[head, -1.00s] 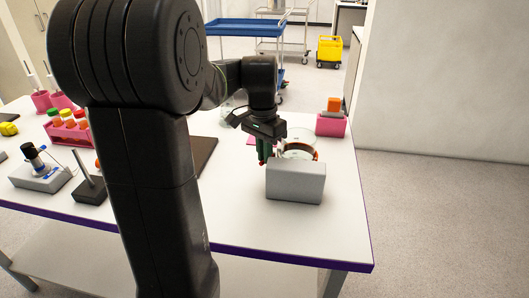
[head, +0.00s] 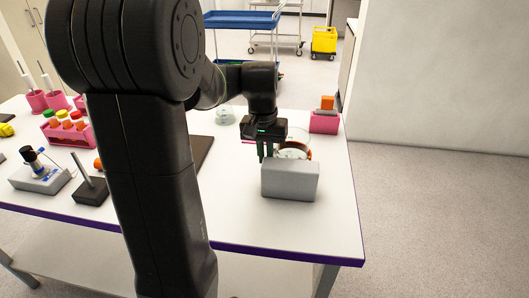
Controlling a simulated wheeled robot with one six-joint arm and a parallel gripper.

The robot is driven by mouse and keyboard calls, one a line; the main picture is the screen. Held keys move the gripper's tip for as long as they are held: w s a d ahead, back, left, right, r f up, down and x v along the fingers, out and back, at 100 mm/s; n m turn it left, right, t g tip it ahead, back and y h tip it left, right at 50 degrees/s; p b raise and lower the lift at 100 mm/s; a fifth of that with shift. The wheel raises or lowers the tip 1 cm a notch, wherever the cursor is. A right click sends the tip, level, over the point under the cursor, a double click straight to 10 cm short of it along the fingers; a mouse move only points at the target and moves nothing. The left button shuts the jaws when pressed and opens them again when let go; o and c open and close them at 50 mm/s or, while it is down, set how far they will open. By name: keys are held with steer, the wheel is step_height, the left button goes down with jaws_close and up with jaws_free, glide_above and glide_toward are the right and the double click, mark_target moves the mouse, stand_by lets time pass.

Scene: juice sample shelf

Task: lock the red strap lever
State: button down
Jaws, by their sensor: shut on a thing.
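A clear round-lidded vessel with a red-orange strap band (head: 308,154) around it stands behind a grey block (head: 290,181) on the white table. The block hides its lower part. My gripper (head: 266,155) points down at the left side of this vessel, just behind the block's left end. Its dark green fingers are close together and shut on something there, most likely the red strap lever. The lever itself cannot be made out; the fingers and block cover the contact.
A pink holder with an orange item (head: 324,121) stands at the back right. A pink rack of capped tubes (head: 66,133), a grey device (head: 42,175) and a dark stand (head: 90,190) are at the left. The table (head: 318,225) is clear in front of and right of the block.

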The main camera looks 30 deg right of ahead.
steer(key=c, duration=1.8)
jaws_free()
steer(key=shift+r, duration=0.1)
steer(key=r, duration=0.9)
steer(key=r+p, duration=0.1)
steer(key=r, duration=0.3)
steer(key=shift+w+a+r, duration=0.25)
steer(key=shift+r, duration=0.1)
steer(key=shift+c, duration=0.4)
